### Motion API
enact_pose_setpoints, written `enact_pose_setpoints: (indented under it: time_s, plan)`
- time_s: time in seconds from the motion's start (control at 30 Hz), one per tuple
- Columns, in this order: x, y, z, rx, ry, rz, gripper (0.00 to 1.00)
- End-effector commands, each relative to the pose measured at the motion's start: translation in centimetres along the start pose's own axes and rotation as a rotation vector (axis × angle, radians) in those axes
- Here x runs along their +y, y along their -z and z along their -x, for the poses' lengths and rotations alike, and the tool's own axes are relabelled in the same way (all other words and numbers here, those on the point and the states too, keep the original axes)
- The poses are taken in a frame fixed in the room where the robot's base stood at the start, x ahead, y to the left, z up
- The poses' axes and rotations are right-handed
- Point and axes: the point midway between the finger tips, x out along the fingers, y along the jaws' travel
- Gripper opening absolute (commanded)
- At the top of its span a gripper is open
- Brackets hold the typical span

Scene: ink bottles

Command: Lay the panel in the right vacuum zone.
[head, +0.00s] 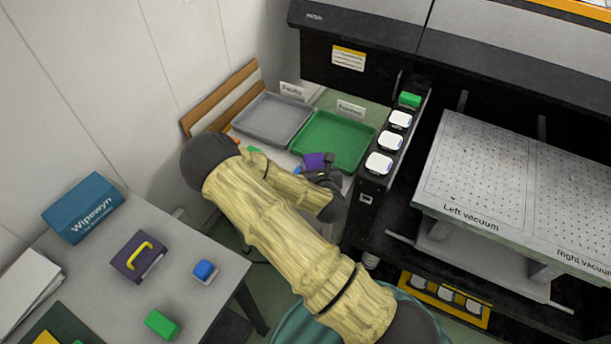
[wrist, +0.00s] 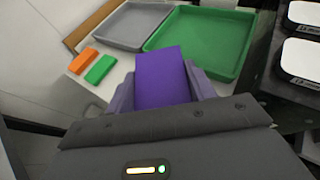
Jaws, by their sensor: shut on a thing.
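My gripper (head: 322,176) is shut on a purple block (head: 314,160), in front of the green tray. In the wrist view the purple block (wrist: 163,78) sits between the two fingers (wrist: 163,95). A flat dark purple panel with a yellow handle (head: 125,262) lies on the grey table at the left, apart from my gripper. The right vacuum zone (head: 580,205) is the right part of the perforated bed; it is cut off by the picture edge and its visible part is bare. The left vacuum zone (head: 470,165) is also bare.
The grey tray (head: 272,118) and green tray (head: 335,142) look empty. White-topped ink slots (head: 391,142) and a green bottle (head: 410,100) line the printer's side. A blue Wipewyn box (head: 83,208), a blue-topped block (head: 205,270) and a green block (head: 162,324) stand on the table.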

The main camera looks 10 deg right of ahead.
Motion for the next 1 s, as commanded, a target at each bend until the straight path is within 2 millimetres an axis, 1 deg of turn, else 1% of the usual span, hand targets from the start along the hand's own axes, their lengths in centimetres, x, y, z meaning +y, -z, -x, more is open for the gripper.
enact_pose_setpoints:
  time_s: [0.03, 0.07, 0.23, 0.33, 0.7, 1.0]
  plan:
    - [-0.8, 0.8, -0.6, -0.002, -0.004, -0.002, 0.31]
    - [-1.1, 0.9, -0.7, -0.001, -0.008, 0.001, 0.31]
    - [-1.4, 2.3, -1.4, 0.001, -0.021, 0.009, 0.31]
    - [-1.5, 2.8, -1.7, 0.000, -0.024, 0.010, 0.31]
    - [-1.8, 2.7, -1.6, 0.001, -0.019, 0.008, 0.31]
    - [-1.5, 2.7, -1.6, 0.001, -0.023, 0.010, 0.31]
